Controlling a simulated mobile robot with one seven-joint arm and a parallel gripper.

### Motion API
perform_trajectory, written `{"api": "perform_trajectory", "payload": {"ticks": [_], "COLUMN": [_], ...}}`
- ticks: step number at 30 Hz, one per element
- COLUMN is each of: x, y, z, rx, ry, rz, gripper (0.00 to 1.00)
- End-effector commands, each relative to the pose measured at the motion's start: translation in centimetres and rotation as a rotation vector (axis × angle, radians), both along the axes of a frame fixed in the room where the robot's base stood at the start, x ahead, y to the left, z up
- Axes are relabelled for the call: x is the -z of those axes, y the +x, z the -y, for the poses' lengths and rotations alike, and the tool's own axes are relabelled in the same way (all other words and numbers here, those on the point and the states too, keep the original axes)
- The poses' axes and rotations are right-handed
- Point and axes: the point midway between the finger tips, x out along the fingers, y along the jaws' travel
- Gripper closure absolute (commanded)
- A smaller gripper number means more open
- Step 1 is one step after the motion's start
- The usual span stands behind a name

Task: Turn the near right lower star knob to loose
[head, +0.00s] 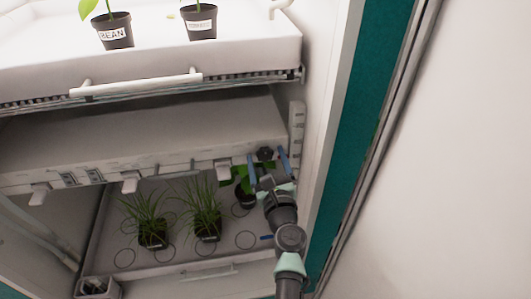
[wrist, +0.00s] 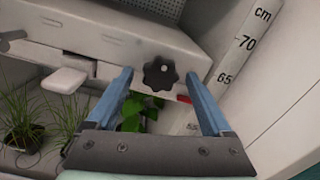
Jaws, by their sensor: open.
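A black star knob (wrist: 160,75) sits on the front right end of the grey lamp housing, beside a small red mark (wrist: 185,99). It also shows in the head view (head: 265,153). My gripper (wrist: 160,80) is open, with one blue finger to the left and one to the right of the knob in the wrist view. I see a gap between the knob and each finger, and cannot tell how far the fingertips are from the panel. In the head view my gripper (head: 267,162) is at the knob, fingers on both sides of it.
A height scale (wrist: 238,55) marked in cm runs up the wall at right. White tabs (head: 130,182) hang along the housing's front edge. Potted plants (head: 206,215) stand on the lower tray (head: 190,264). An upper shelf with a handle (head: 135,84) holds BEAN pots (head: 114,34).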

Motion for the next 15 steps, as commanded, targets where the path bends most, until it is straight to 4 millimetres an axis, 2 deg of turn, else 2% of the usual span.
{"api": "perform_trajectory", "payload": {"ticks": [5, 15], "x": [-0.01, -0.01], "y": [0.01, 0.01], "z": [0.00, 0.00], "rx": [0.000, 0.000], "ry": [0.000, 0.000], "rz": [0.000, 0.000], "gripper": [0.16, 0.75]}}
